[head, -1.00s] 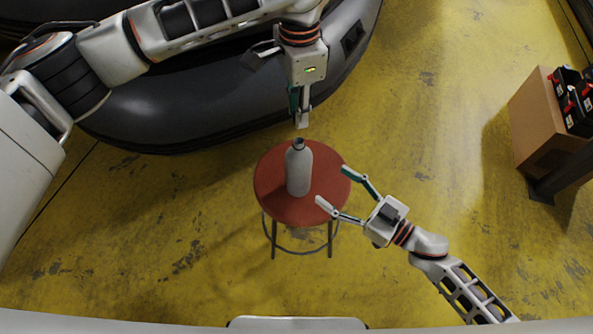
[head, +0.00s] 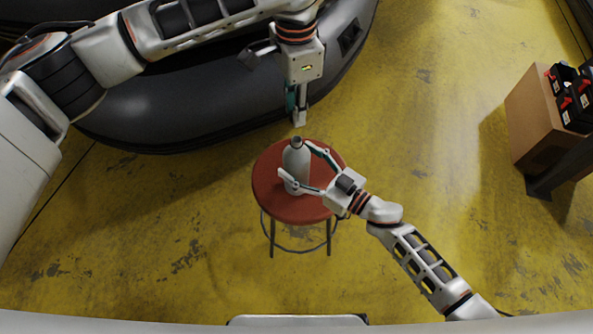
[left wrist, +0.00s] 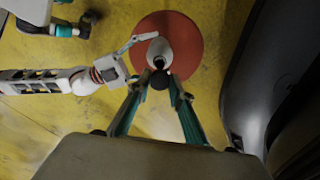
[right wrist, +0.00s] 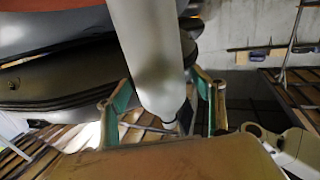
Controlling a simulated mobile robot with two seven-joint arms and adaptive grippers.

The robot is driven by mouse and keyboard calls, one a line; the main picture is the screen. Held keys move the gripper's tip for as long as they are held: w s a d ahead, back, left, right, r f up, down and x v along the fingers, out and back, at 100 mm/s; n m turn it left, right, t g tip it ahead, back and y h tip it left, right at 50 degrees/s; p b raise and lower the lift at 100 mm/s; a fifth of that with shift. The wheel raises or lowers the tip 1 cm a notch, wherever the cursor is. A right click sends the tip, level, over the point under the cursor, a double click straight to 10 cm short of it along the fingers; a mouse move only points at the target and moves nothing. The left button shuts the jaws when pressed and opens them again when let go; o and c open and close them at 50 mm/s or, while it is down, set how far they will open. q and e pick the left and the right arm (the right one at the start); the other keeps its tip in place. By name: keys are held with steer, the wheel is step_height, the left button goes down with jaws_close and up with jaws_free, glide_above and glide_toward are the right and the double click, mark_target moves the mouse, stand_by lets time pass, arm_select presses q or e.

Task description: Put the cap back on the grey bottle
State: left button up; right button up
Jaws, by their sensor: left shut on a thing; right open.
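The grey bottle (head: 296,168) stands upright and uncapped on a red round stool (head: 318,203). My left gripper (head: 299,122) points down just above and behind the bottle's mouth. In the left wrist view it is shut on a small dark cap (left wrist: 160,79), partly hidden by the fingers, close to the open neck of the bottle (left wrist: 159,48). My right gripper (head: 295,161) is open, with one finger on each side of the bottle. In the right wrist view the bottle (right wrist: 150,50) runs between the spread fingers; contact cannot be told.
A dark grey inflatable boat (head: 190,108) lies behind the stool. A cardboard box (head: 540,115) with black and red items stands at the far right. The yellow floor (head: 430,130) between the stool and the box is clear.

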steer(key=shift+w+a, duration=0.25)
steer(key=shift+a, duration=0.05)
steer(key=c, duration=1.7)
arm_select(q)
steer(key=shift+f, duration=2.5)
steer(key=shift+f, duration=0.9)
steer(key=shift+f, duration=0.55)
